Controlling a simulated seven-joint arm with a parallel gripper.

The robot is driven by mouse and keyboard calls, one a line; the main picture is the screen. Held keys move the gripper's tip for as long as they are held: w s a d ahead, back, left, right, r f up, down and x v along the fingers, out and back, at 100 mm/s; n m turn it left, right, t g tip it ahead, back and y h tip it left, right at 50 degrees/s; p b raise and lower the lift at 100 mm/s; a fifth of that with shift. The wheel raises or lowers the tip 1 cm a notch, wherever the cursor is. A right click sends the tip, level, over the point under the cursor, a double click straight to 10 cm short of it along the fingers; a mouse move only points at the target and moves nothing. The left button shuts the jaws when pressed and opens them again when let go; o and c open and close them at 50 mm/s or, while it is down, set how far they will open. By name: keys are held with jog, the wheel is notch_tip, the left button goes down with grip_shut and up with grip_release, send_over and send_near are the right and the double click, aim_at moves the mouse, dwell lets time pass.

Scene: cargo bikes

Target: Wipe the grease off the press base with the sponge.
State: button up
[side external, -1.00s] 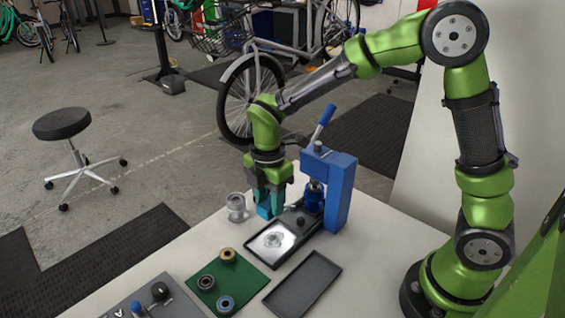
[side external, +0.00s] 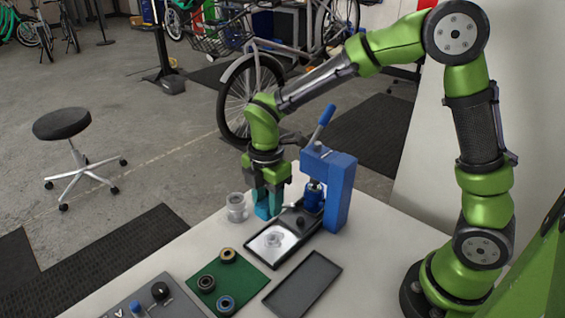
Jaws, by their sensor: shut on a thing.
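The blue press (side external: 333,185) stands on the table with its lever up. Its dark base (side external: 256,254) reaches toward the front left and carries a bright plate (side external: 261,246). A pale, glossy grease smear (side external: 274,239) lies on that plate. My gripper (side external: 268,212) points down just behind the plate, left of the press column. It is shut on the blue sponge (side external: 263,211), which is low, near the table top and apart from the smear. The teal fingers hide much of the sponge; I cannot tell whether it touches the table.
A clear jar-like part (side external: 236,207) stands close left of my gripper. A green mat (side external: 226,282) with several ring-shaped parts and an empty dark tray (side external: 302,284) lie in front. A grey control box (side external: 150,303) sits at the front left. A stool (side external: 65,125) stands off the table.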

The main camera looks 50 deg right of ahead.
jog(key=shift+f, duration=3.8)
jog(key=shift+s+f, duration=0.15)
jog(key=shift+s, duration=0.6)
jog(key=shift+c, duration=0.4)
jog(key=shift+s, duration=1.15)
jog(key=shift+w, duration=2)
jog(key=shift+s+d, duration=0.15)
jog(key=shift+d, duration=0.2)
jog(key=shift+s, duration=2)
jog(key=shift+w, duration=1.9)
jog(key=shift+w+r, duration=0.25)
jog(key=shift+r, duration=0.05)
jog(key=shift+s+r, duration=0.1)
jog(key=shift+r, duration=3.7)
jog(key=shift+r, duration=0.1)
